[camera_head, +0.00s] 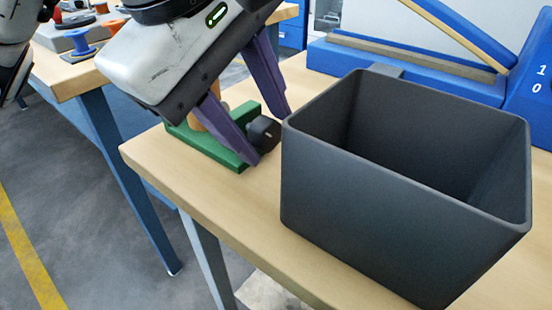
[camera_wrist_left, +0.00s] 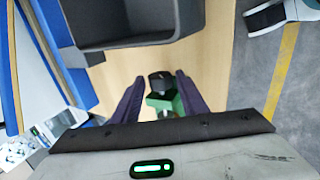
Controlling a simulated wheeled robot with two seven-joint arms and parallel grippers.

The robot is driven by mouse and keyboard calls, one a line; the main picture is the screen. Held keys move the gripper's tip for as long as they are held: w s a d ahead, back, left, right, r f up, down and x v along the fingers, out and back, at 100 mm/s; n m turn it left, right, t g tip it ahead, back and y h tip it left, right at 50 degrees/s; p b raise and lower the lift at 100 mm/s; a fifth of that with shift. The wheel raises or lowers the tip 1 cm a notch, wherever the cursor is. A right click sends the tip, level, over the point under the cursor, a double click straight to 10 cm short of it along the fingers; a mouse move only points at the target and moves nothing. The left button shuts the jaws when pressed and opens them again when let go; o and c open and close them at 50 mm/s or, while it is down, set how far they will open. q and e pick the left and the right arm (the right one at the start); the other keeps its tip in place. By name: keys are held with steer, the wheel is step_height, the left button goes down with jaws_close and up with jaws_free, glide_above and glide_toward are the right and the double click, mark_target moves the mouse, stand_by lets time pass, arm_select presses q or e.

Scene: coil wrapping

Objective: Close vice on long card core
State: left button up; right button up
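The green vice (camera_head: 207,145) stands on the wooden table beside the dark bin, with a black knob (camera_head: 264,133) on its right side. A tan piece that looks like the card core (camera_head: 196,122) shows only in part behind my left gripper; its length and fit in the vice are hidden. My left gripper (camera_head: 267,138) is tilted down over the vice, its two purple fingers apart. My right gripper is not seen.
A large dark open bin (camera_head: 400,200) stands close to the right of the knob. A blue fixture (camera_head: 400,72) with a sloped bar is behind it. Another table (camera_head: 62,75) with orange and blue spools is at the back left. The table's front edge is near the vice.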

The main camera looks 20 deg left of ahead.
arm_select(q)
steer(key=shift+s+f+t+b, duration=0.15)
steer(key=shift+f+t+b, duration=0.35)
steer(key=shift+f+b, duration=0.1)
steer(key=shift+s+a+r+h+b, duration=0.1)
steer(key=shift+r+h+b, duration=0.1)
steer(key=shift+h+b, duration=0.1)
steer(key=shift+r+t, duration=0.2)
steer(key=shift+t, duration=0.1)
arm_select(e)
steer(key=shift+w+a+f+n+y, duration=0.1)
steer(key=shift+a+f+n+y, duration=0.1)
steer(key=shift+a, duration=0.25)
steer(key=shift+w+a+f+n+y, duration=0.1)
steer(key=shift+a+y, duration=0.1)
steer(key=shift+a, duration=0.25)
arm_select(q)
steer(key=shift+f, duration=0.2)
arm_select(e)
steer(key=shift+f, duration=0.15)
arm_select(q)
steer(key=shift+w, duration=0.2)
steer(key=c, duration=0.6)
